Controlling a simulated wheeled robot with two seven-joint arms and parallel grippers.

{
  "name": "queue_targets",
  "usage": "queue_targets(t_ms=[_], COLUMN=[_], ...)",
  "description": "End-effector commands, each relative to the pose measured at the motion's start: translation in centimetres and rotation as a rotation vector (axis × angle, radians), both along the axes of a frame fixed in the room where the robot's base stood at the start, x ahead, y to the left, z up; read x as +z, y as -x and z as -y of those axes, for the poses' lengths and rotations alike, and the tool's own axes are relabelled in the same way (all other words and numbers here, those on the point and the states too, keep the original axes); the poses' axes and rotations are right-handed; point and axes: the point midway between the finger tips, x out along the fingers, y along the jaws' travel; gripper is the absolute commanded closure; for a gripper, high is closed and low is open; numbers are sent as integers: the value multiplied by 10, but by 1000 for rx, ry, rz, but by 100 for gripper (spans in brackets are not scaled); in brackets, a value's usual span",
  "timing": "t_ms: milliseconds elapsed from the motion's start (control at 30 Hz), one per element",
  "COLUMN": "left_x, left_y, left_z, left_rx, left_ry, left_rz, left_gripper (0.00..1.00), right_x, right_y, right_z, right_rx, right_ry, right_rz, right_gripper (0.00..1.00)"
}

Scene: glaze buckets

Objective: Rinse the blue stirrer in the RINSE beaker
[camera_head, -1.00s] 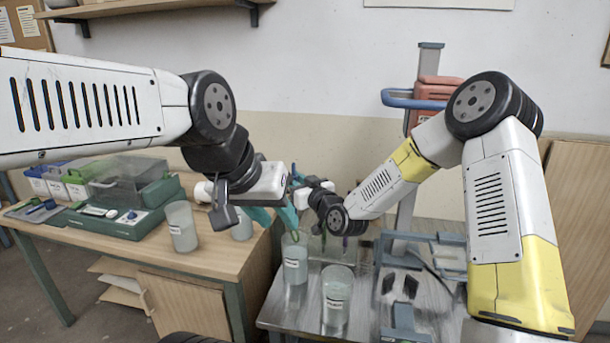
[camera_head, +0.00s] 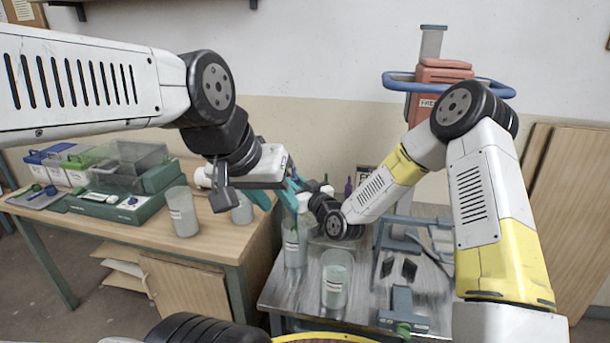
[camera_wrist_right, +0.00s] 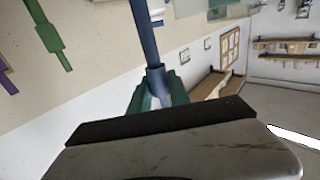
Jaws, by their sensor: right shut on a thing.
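The blue stirrer (camera_wrist_right: 148,45) stands out from the teal fingers of my right gripper (camera_wrist_right: 158,92) in the wrist view, which are shut on its shaft. In the head view the right gripper's fingers are mostly hidden behind its dark wrist, above the metal table. A labelled clear beaker (camera_head: 295,245) stands at that table's left edge, and another beaker (camera_head: 336,285) stands nearer to me. The labels are too small to read, so I cannot tell which is RINSE.
The metal table (camera_head: 285,292) also holds a grey frame (camera_head: 385,250) at right. The wooden table (camera_head: 120,232) holds two beakers (camera_head: 182,215) and a green case (camera_head: 120,205). A green stirrer (camera_wrist_right: 48,32) and a purple one (camera_wrist_right: 5,78) show in the wrist view.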

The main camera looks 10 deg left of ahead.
Motion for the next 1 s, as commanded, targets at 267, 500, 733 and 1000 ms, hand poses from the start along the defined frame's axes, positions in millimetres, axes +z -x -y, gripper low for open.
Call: queue_targets(t_ms=[267, 500, 733, 1000], left_x=[0, 0, 0, 0], left_y=[0, 0, 0, 0], left_z=[0, 0, 0, 0], left_rx=[0, 0, 0, 0], left_ry=[0, 0, 0, 0], left_rz=[0, 0, 0, 0], left_gripper=[64, 64, 64, 64], right_x=[-16, -31, -45, -61], right_y=[0, 0, 0, 0], right_z=[0, 0, 0, 0], right_rx=[1, 0, 1, 0], right_ry=[-1, -1, 0, -1], right_rz=[1, 1, 1, 0], right_gripper=[100, 100, 100, 100])
